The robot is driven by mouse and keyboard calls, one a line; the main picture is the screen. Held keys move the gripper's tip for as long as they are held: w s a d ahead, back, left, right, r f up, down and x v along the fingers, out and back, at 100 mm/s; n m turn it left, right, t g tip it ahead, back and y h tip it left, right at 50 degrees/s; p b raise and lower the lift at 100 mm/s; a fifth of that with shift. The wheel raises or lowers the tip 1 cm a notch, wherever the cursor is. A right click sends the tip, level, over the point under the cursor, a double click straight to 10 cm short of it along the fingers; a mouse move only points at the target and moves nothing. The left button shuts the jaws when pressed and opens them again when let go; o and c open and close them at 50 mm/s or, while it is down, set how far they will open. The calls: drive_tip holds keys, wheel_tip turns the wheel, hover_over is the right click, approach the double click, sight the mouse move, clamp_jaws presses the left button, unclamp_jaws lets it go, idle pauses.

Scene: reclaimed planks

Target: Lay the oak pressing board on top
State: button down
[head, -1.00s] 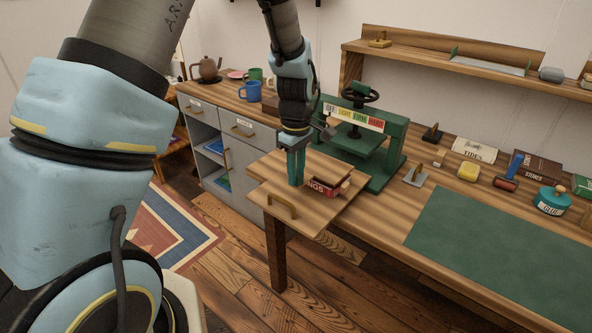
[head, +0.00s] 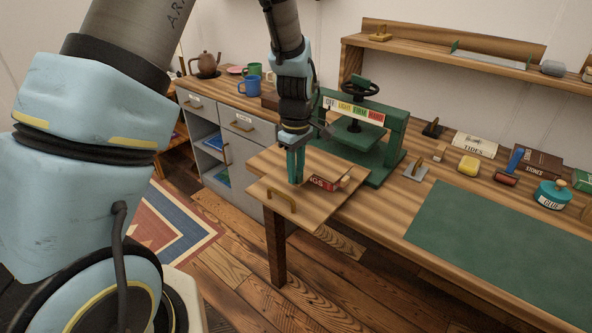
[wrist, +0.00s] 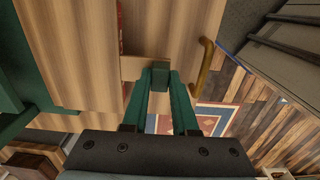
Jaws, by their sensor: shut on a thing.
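A pale wooden board, seemingly the oak pressing board (head: 270,188), is at the bench's left end in the head view. It also shows in the wrist view (wrist: 176,25). A brass handle (head: 282,201) is near its front edge. My gripper (head: 296,181) points down and is shut on a small dark block (wrist: 160,75) at this board. A red book (head: 324,183) with partly covered lettering lies beside the fingers, partly hidden by the wood. Whether the board touches the book I cannot tell.
A green press (head: 392,150) with a black wheel stands just behind. A metal piece with a handle (head: 416,170), a glue pot (head: 552,195) and a green mat (head: 490,240) are to the right. Grey drawers (head: 240,122) stand left. Open floor lies in front.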

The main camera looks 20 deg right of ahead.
drive_tip(key=shift+f, duration=0.15)
drive_tip(key=c, duration=0.6)
unclamp_jaws()
wheel_tip(320, 180, up, 11)
drive_tip(key=b, duration=0.2)
drive_tip(key=s+a+m, duration=0.2)
drive_tip(key=a+m, duration=0.1)
drive_tip(key=a, duration=1.2)
drive_tip(key=s+a+f+m+t, duration=0.1)
drive_tip(key=a+m, duration=0.3)
drive_tip(key=a, duration=1.1)
drive_tip(key=shift+s+f+t, duration=0.15)
drive_tip(key=shift+s+t, duration=0.15)
drive_tip(key=shift+s, duration=0.2)
drive_tip(key=shift+a, duration=0.1)
